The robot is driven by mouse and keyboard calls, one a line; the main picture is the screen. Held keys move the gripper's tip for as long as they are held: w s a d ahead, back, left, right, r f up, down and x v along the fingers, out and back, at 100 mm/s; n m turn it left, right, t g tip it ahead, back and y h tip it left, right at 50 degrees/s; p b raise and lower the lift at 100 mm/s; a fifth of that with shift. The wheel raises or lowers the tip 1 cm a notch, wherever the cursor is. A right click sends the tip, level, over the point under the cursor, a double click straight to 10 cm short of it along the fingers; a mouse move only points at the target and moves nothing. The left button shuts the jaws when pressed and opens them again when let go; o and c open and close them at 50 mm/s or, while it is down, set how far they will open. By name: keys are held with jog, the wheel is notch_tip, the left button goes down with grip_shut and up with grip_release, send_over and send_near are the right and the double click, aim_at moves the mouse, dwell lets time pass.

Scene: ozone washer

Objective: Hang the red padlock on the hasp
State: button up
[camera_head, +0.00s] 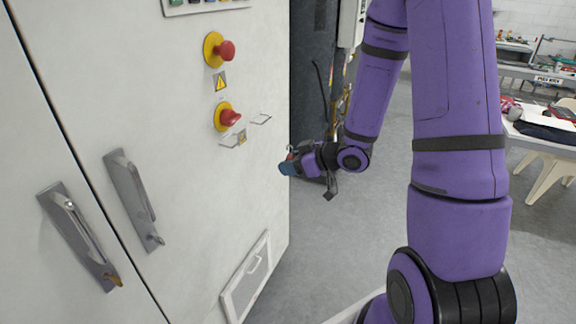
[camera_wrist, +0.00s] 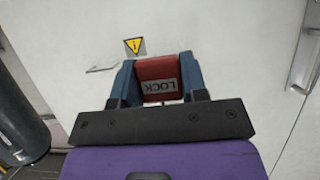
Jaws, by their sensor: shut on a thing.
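My gripper (camera_head: 287,166) is at the end of my arm, to the right of the white cabinet's front. In the wrist view, its two blue fingers (camera_wrist: 158,64) are shut on the red padlock (camera_wrist: 157,70), which has a pale label reading LOCK. The padlock's shackle is not clearly visible. In the head view, only a little red shows at the fingers. Two small thin metal fittings, one on the left (camera_head: 231,140) and one on the right (camera_head: 261,119), stand on the cabinet; I cannot tell which is the hasp. One thin fitting (camera_wrist: 101,69) also shows in the wrist view, left of the padlock.
Two red emergency buttons, upper (camera_head: 225,50) and lower (camera_head: 228,117), stick out from the cabinet. Two metal door handles, left (camera_head: 80,235) and right (camera_head: 134,200), project at left. A dark cylinder (camera_wrist: 18,115) stands at left in the wrist view. Grey floor (camera_head: 345,230) is open beside the cabinet.

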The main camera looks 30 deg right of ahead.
jog(key=shift+w+a, duration=1.55)
jog(key=shift+w, duration=0.6)
jog(key=shift+w+a, duration=1.6)
jog(key=shift+w, duration=0.5)
jog(key=shift+w+a, duration=1.55)
jog(key=shift+w, duration=0.6)
jog(key=shift+f, duration=0.8)
jog(key=o, duration=1)
jog(key=shift+d, duration=0.1)
jog(key=shift+o, duration=0.2)
